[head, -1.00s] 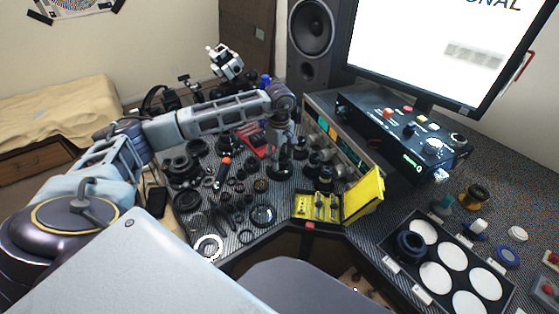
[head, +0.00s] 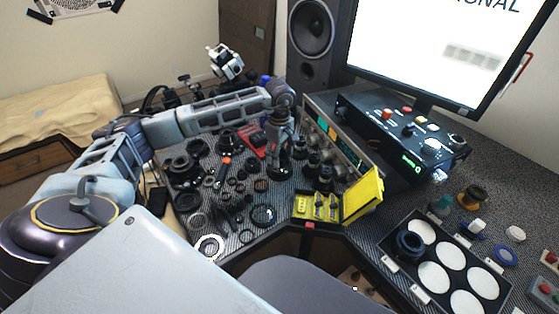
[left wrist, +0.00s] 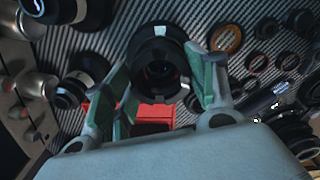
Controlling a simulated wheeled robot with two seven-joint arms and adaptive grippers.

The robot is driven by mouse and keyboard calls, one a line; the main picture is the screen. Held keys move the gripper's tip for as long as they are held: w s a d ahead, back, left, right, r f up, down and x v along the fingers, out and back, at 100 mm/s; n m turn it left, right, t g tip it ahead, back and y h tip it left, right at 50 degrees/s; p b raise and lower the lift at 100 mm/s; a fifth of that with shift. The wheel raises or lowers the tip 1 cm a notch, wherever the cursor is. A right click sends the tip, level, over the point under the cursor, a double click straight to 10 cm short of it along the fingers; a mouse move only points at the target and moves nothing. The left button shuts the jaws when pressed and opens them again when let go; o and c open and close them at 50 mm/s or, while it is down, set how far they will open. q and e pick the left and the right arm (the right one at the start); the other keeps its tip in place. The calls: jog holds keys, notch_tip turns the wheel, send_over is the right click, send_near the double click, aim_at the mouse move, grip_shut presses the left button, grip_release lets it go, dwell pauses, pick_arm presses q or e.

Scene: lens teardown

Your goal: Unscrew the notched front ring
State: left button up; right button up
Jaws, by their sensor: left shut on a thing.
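A black lens with a ringed, dark open end (left wrist: 158,62) is between the fingers of my left gripper (left wrist: 160,85) in the left wrist view. The fingers, with greenish pads, press on it from both sides. I cannot tell where the notched ring ends and the barrel begins. In the head view my left gripper (head: 278,150) points down over the lens (head: 278,172), which stands on the dark patterned worktop; the fingers hide much of it. My right gripper is not in view.
Black rings and lens parts crowd the worktop left of the gripper. A yellow open case (head: 318,207) is close in front, and a red object (head: 252,137) lies behind. An instrument (head: 345,150) stands to the right. A tray with white round pads (head: 433,276) is further right.

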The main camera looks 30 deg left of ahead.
pick_arm(q)
jog(key=shift+r, duration=0.45)
dwell(0.4)
jog(key=shift+r+p, duration=1.3)
jog(key=shift+r, duration=0.65)
